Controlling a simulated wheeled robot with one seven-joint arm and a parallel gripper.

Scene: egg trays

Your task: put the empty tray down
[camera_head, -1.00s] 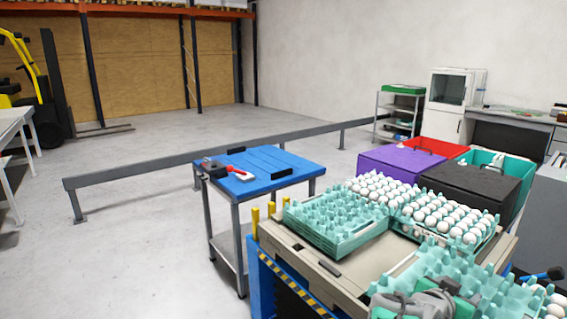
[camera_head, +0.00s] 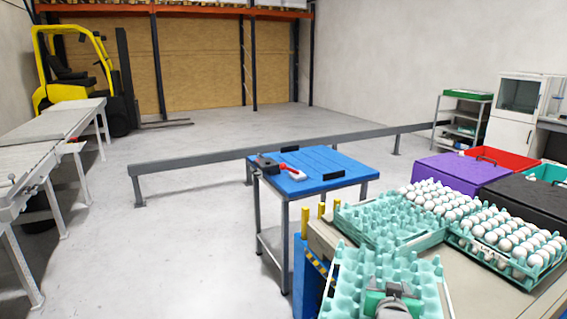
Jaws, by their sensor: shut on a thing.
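An empty teal egg tray (camera_head: 348,287) is at the bottom of the view, tilted, with its rows of raised cups facing me. My gripper (camera_head: 388,298), green and grey, is shut on its near part, and the fingertips are hard to make out. The held tray hides part of the beige worktable (camera_head: 322,232) behind it. Another teal tray (camera_head: 432,240), without eggs in its cups, lies on that table just beyond the held one.
Egg-filled trays (camera_head: 537,284) are on the worktable to the right. Purple (camera_head: 462,168) and black boxes are behind them. A blue-topped cart (camera_head: 325,165) with tools stands further off, with a low rail (camera_head: 215,158) behind. A conveyor (camera_head: 45,150) is at far left.

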